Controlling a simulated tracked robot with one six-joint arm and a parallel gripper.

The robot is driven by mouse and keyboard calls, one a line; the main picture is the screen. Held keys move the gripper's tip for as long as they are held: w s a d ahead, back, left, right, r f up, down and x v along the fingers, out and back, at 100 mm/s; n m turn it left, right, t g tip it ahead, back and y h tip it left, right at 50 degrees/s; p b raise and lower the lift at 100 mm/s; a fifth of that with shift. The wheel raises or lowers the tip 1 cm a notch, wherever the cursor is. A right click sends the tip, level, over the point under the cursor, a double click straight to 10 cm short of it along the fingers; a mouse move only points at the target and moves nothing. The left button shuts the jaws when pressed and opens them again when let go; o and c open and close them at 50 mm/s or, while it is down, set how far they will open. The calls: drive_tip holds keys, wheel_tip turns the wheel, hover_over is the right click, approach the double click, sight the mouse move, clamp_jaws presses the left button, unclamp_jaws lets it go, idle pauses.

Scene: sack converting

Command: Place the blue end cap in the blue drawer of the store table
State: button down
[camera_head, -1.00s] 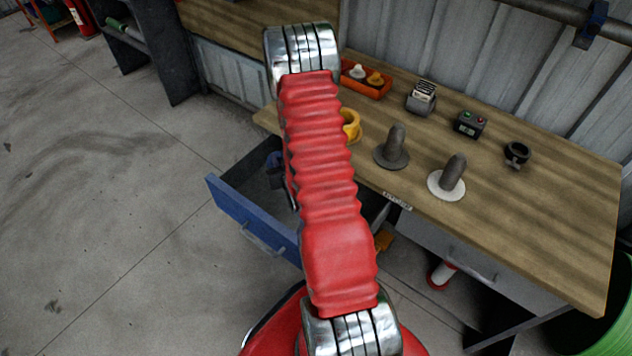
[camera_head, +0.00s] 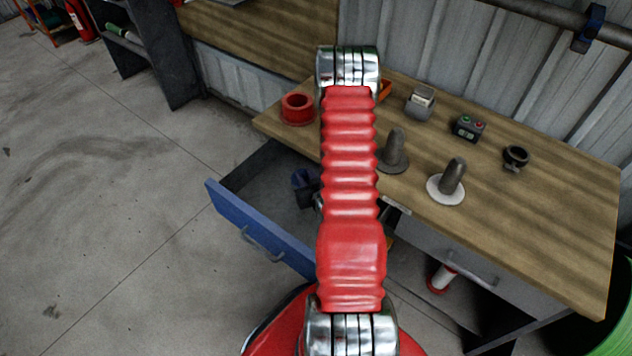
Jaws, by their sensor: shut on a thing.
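The blue drawer (camera_head: 255,232) of the store table is pulled open, its blue front facing the lower left. My gripper (camera_head: 312,198) shows only in part, dark, over the drawer's inside at the left edge of my red arm. The blue end cap (camera_head: 301,180) shows as a small dark blue shape at the gripper, which is shut on it. The fingertips are mostly hidden by my arm. I cannot tell whether the cap touches the drawer floor.
An orange tray (camera_head: 385,90) is partly hidden. Open floor lies left of the drawer.

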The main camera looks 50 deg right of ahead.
drive_tip(key=shift+s+d+f, duration=0.35)
drive_tip(key=shift+s+f, duration=0.25)
drive_tip(key=shift+s, duration=0.1)
drive_tip(key=shift+s+d+f, duration=0.35)
drive_tip(key=shift+s+f, duration=0.25)
drive_tip(key=shift+s, duration=0.1)
drive_tip(key=c, duration=1.6)
unclamp_jaws()
drive_tip(key=shift+f, duration=0.1)
drive_tip(key=v, duration=0.7)
drive_tip(key=shift+s+a, duration=0.1)
drive_tip(key=shift+s, duration=0.1)
drive_tip(key=shift+r, duration=0.25)
